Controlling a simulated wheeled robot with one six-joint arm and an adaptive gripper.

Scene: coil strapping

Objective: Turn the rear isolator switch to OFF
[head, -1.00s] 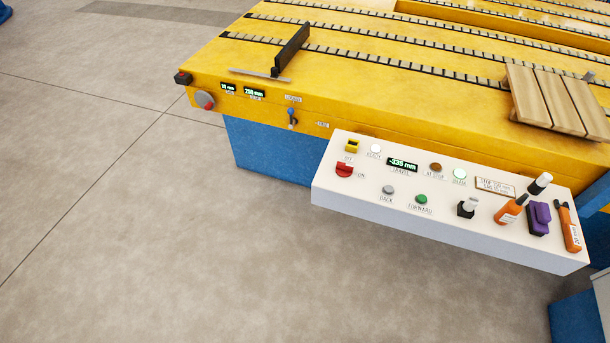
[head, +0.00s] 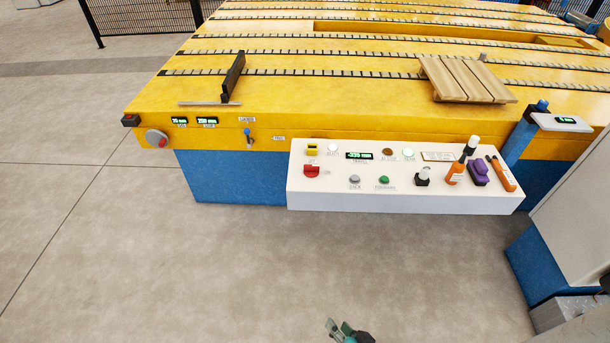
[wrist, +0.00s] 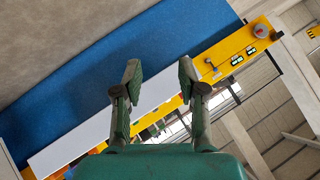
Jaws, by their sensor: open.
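A red switch (head: 311,171) sits at the left end of the white control panel (head: 400,199); its OFF and ON labels are too blurred to read now. I cannot tell which, if either, is the rear isolator. My gripper (wrist: 158,82) is open and empty, its two green fingers apart. Its tips show at the bottom of the head view (head: 345,330), apart from the panel, over the floor.
The yellow slatted table (head: 300,95) carries a black upright stop (head: 233,76) and a wooden slat stack (head: 466,79). A grey cabinet (head: 575,215) stands right. Floor at front left is clear.

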